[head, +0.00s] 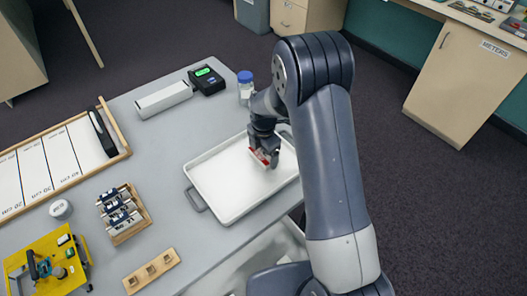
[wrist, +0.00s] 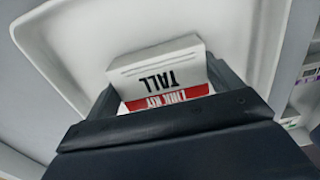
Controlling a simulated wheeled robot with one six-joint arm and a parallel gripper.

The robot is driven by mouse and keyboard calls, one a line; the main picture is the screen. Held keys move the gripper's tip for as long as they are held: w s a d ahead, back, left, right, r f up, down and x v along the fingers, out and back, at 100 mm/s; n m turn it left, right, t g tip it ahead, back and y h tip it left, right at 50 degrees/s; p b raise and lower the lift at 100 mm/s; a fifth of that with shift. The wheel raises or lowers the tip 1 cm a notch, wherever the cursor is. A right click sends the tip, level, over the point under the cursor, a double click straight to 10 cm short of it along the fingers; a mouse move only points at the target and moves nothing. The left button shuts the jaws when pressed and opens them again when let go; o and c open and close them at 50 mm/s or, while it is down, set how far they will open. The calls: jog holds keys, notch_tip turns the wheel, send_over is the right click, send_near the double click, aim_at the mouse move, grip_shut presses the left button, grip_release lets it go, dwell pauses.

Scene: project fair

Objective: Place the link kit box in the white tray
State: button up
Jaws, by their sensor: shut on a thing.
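The link kit box (wrist: 158,75) is a small white box with a red band, marked "TALL" and "LINK KIT" in the wrist view. My gripper (head: 264,152) is shut on it, with a finger on either side. In the head view the box (head: 260,157) shows as a bit of white and red under the gripper. It is over the white tray (head: 226,200), inside its rim. The tray's floor (wrist: 90,40) also fills much of the wrist view. I cannot tell whether the box touches the tray floor. The tray's right side is partly hidden by my arm.
A blue-capped bottle (head: 245,88) stands behind the tray. A black device with a green screen (head: 207,80) and a white bar-shaped box (head: 164,99) are at the back. A wooden rack (head: 124,213), a wooden block (head: 151,271) and a yellow rig (head: 47,262) are to the left.

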jog(key=shift+f, duration=0.15)
jog(key=o, duration=0.8)
jog(key=shift+o, duration=0.2)
notch_tip(320, 180, up, 12)
jog(key=shift+r, duration=0.25)
